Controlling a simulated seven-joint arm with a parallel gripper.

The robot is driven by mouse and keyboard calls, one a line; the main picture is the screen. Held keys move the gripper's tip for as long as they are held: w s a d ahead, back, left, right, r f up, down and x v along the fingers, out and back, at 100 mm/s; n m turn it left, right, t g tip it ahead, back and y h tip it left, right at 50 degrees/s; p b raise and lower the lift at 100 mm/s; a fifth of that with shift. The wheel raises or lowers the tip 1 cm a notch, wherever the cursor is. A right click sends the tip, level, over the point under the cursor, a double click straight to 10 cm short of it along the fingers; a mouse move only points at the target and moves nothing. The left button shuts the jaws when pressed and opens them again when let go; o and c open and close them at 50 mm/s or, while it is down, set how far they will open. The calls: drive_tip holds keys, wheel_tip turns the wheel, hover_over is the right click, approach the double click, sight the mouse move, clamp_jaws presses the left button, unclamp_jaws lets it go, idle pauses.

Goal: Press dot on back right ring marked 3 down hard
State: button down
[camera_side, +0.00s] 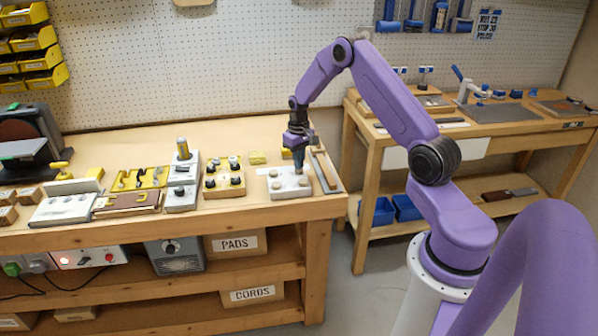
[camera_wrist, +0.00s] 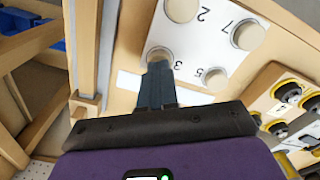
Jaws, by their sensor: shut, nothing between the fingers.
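The white block (camera_side: 290,190) with several round pale dots in rings sits near the right end of the bench. In the wrist view the same white block (camera_wrist: 203,45) shows the figures 2, 7, 3 and 5. The dot beside the 3 (camera_wrist: 159,52) is partly hidden by my fingers. My gripper (camera_side: 299,172) points down over the back right part of the block. In the wrist view my gripper (camera_wrist: 158,67) is shut and empty, with its tips at the dot marked 3. I cannot tell whether they touch it or how far the dot is down.
A wooden block with dark knobs (camera_side: 224,178) stands left of the white block. A wooden strip (camera_side: 324,170) lies close on the right, near the bench end. A small yellow block (camera_side: 257,158) lies behind. A second bench (camera_side: 470,135) stands farther right.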

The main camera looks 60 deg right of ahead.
drive_tip(key=shift+s+f, duration=0.1)
drive_tip(key=shift+f, duration=0.3)
idle(1.9)
drive_tip(key=shift+r, duration=0.15)
idle(0.6)
drive_tip(key=shift+r, duration=2)
wheel_tip(320, 180, up, 7)
drive_tip(key=shift+a, duration=0.1)
